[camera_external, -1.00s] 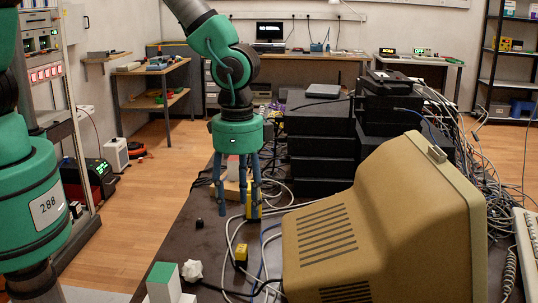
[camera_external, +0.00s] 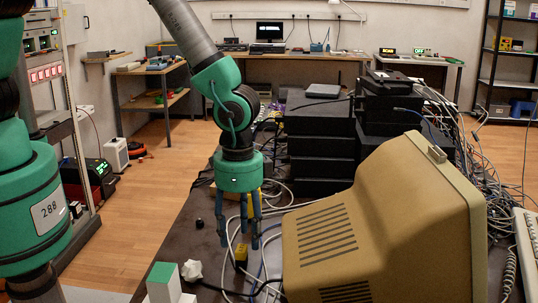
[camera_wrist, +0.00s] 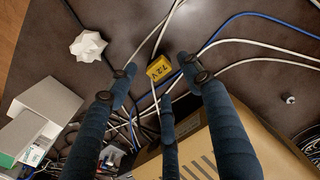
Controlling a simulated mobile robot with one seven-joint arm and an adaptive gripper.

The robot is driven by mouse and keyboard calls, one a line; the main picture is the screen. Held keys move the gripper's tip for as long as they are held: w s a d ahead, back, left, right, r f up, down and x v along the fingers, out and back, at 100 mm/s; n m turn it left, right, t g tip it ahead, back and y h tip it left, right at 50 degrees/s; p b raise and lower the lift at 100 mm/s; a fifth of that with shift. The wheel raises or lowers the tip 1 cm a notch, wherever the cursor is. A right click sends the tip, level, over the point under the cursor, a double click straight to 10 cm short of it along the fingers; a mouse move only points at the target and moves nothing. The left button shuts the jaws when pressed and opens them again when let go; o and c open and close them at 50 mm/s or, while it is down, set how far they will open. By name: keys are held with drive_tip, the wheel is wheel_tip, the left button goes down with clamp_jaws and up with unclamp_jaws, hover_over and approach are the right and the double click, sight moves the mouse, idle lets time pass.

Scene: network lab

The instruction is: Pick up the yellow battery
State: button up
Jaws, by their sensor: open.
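A small yellow battery (camera_external: 241,252) with a dark part lies on the dark table among cables, left of the beige monitor. In the wrist view the yellow battery (camera_wrist: 159,69) shows a "7.2V" marking and lies between the fingertips as seen from above. My gripper (camera_external: 239,238) points down, its blue-grey fingers spread around empty space. It appears above and slightly behind the battery; the exact height gap is hard to tell. In the wrist view the gripper (camera_wrist: 158,76) is open, with no finger clearly touching the battery. A second yellow object (camera_external: 250,207) is partly hidden behind the fingers.
The beige monitor (camera_external: 375,225) stands close on the right. A white crumpled object (camera_external: 191,270) and a green-white box (camera_external: 164,281) are near the front. White and blue cables run beside the battery. Black boxes (camera_external: 318,140) are stacked behind. A small dark object (camera_external: 199,223) lies left.

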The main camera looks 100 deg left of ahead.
sight(241, 248)
drive_tip(key=shift+f, duration=0.25)
drive_tip(key=shift+f, duration=0.1)
drive_tip(key=shift+d+f+b, duration=0.1)
drive_tip(key=shift+f+b, duration=0.6)
drive_tip(key=shift+f, duration=1.8)
clamp_jaws()
